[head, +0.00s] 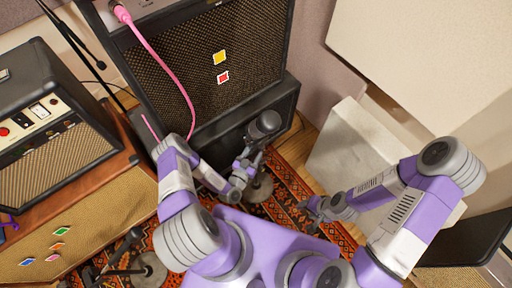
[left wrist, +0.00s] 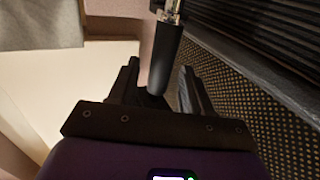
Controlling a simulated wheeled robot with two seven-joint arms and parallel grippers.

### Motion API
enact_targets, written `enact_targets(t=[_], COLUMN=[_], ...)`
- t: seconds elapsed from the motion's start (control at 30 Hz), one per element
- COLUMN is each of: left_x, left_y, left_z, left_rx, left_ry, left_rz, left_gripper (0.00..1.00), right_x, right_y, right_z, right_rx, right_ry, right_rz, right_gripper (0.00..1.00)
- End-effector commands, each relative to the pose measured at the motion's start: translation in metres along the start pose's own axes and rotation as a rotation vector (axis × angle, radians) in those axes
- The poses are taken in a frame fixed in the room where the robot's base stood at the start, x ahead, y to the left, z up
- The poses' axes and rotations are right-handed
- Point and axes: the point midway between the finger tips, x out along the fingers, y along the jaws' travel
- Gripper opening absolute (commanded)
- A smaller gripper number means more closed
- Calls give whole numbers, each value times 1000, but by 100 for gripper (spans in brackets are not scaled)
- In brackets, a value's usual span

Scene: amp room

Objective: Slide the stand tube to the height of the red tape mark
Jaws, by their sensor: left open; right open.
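The stand holds a dark microphone (head: 265,124) in front of the large amp, above a round base (head: 259,187) on the rug. In the left wrist view, a dark sleeve (left wrist: 165,55) with a shiny metal tube (left wrist: 172,7) above it shows between the fingers of my left gripper (left wrist: 160,70). The fingers are open, with a gap beside the sleeve. In the head view my left gripper (head: 250,158) is just below the microphone, partly covering the stand. My right gripper (head: 312,212) is open, low and right of the stand, apart from it.
A tall amp (head: 205,70) with a pink cable (head: 168,70) stands behind the stand. A smaller amp (head: 50,140) sits on a wooden cabinet at left. A pale block (head: 350,150) is at right. Another round base (head: 148,270) is at lower left.

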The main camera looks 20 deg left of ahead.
Motion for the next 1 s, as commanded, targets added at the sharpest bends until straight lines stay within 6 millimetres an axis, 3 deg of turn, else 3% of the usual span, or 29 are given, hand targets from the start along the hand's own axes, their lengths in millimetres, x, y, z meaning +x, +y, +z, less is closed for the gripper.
enact_targets(t=[0.2, 0.33, 1.0], left_x=[-38, -51, -56], left_y=[0, 0, 0], left_z=[-2, -2, -1], left_rx=[-1, -1, 0], left_ry=[-1, 1, 2], left_rz=[-1, -1, 0], left_gripper=[49, 49, 49], right_x=[-10, -13, -13], right_y=[-4, -5, -5], right_z=[0, 0, 0], right_rx=[0, 0, 0], right_ry=[0, 0, 0], right_rz=[0, 0, 0], right_gripper=[52, 52, 52])
